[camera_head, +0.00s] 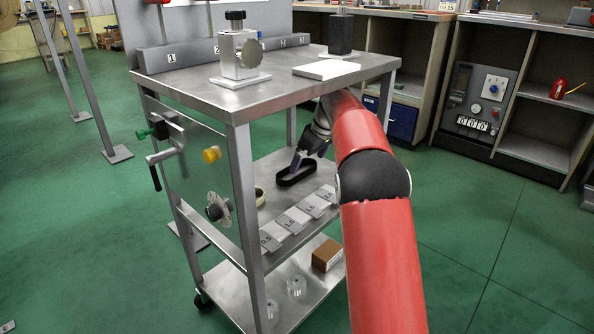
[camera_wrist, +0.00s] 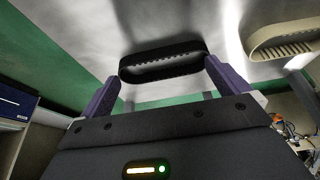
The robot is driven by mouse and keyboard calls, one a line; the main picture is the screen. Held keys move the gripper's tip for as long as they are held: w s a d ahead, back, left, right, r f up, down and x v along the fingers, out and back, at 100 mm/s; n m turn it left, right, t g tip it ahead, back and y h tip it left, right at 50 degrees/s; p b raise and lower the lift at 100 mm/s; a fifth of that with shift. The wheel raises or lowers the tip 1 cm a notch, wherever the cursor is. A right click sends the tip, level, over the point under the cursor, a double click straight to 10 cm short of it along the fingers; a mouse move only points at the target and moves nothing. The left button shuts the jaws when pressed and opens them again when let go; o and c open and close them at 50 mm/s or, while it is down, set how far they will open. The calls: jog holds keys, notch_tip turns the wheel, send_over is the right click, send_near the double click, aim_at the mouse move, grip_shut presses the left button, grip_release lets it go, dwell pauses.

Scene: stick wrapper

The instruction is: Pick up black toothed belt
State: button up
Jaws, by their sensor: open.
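The black toothed belt (camera_head: 291,181) is an oblong loop resting on the cart's middle shelf, with teeth on its inner side. In the wrist view the black belt (camera_wrist: 150,54) lies just ahead of my fingers, its long side running across the gap between them. My gripper (camera_head: 300,156) reaches in under the cart's top and is at the belt in the head view. In the wrist view my gripper (camera_wrist: 164,70) is open, with one finger near each end of the belt. I cannot tell whether the fingers touch it.
A beige toothed belt (camera_wrist: 280,38) lies beside the black one; it also shows in the head view (camera_head: 260,196). The cart's metal top (camera_head: 205,92) hangs above my arm, and a leg (camera_head: 245,190) stands at the near corner.

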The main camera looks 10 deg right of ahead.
jog(key=shift+w+a+p, duration=0.25)
jog(key=shift+w+a, duration=0.45)
jog(key=shift+w, duration=0.25)
jog(key=shift+w+a+p, duration=0.25)
jog(key=shift+w+a, duration=0.4)
jog(key=shift+w, duration=0.25)
jog(key=b+x, duration=0.1)
jog(key=x, duration=0.4)
jog(key=shift+a, duration=0.1)
jog(key=c, duration=0.7)
